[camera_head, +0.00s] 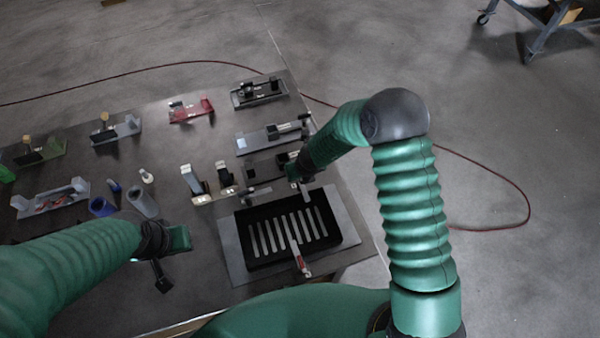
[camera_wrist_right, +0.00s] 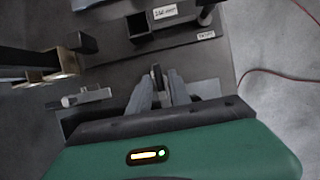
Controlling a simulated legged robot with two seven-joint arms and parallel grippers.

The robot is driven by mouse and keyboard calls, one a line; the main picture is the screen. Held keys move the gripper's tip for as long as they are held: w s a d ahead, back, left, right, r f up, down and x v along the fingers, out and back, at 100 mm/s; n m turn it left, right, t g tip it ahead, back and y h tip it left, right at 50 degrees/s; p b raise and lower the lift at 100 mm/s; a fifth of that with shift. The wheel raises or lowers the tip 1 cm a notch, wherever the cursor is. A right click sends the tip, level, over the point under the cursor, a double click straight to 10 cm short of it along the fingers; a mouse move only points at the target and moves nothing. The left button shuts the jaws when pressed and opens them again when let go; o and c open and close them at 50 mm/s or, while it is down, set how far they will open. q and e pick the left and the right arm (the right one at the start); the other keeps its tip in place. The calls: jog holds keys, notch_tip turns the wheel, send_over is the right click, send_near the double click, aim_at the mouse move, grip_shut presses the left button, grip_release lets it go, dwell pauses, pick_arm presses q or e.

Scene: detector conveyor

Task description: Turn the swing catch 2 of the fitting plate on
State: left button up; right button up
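A grey plate (camera_head: 233,262) with a black slotted tray (camera_head: 250,250) lies at the table's near right corner; I take it for the fitting plate. A grey swing lever (camera_head: 257,190) is at its far edge, also in the right wrist view (camera_wrist_right: 80,97). A lever with a red mark (camera_head: 300,259) lies at the near side. I cannot read which is catch 2. My right gripper (camera_head: 303,186) points down at the plate's far right edge. In the wrist view its fingers (camera_wrist_right: 159,82) stand apart around a small dark upright piece (camera_wrist_right: 157,76); contact is unclear. My left gripper (camera_head: 162,272) hangs left of the plate.
Labelled black fixtures (camera_head: 262,138) lie farther back. The table ends close at right.

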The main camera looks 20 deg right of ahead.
jog(key=shift+o, duration=0.2)
jog(key=shift+r, duration=0.4)
jog(key=p+v, duration=0.6)
jog(key=v, duration=1)
jog(key=shift+s, duration=0.15)
jog(key=shift+f, duration=0.15)
